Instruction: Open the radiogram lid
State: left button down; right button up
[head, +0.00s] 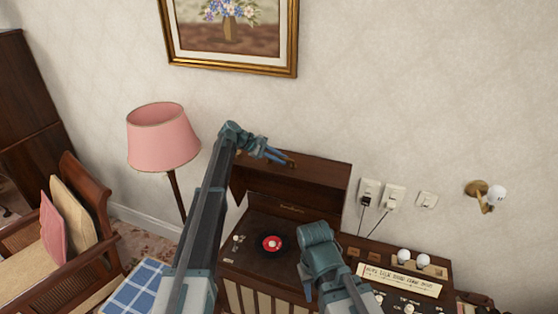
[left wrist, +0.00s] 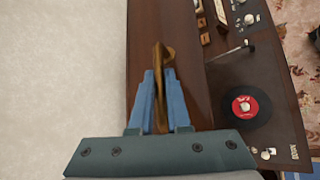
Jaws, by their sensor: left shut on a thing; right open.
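The dark wooden radiogram (head: 255,268) stands against the wall in the head view. Its lid (head: 318,182) is raised, standing steeply above the open deck. A black record with a red label (head: 272,243) shows on the deck and also in the left wrist view (left wrist: 246,107). My left gripper (head: 277,157) is at the lid's upper edge. In the left wrist view its blue fingers (left wrist: 160,85) are shut on a brass-coloured handle (left wrist: 161,58) on the lid. My right gripper (head: 307,285) is low, in front of the radiogram's right part, open; its fingers are mostly hidden.
A pink lamp (head: 163,137) stands left of the radiogram, near a wooden armchair (head: 88,200) with cushions. A framed picture (head: 232,40) hangs above. Wall sockets (head: 380,195) with cords and a panel of knobs and a paper strip (head: 400,278) are at right.

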pick_arm(q)
jog(key=shift+w, duration=0.1)
jog(key=c, duration=0.9)
grip_release()
jog(key=p+v, duration=0.8)
jog(key=v, duration=0.5)
jog(key=shift+a, duration=0.35)
jog(key=shift+r, duration=0.1)
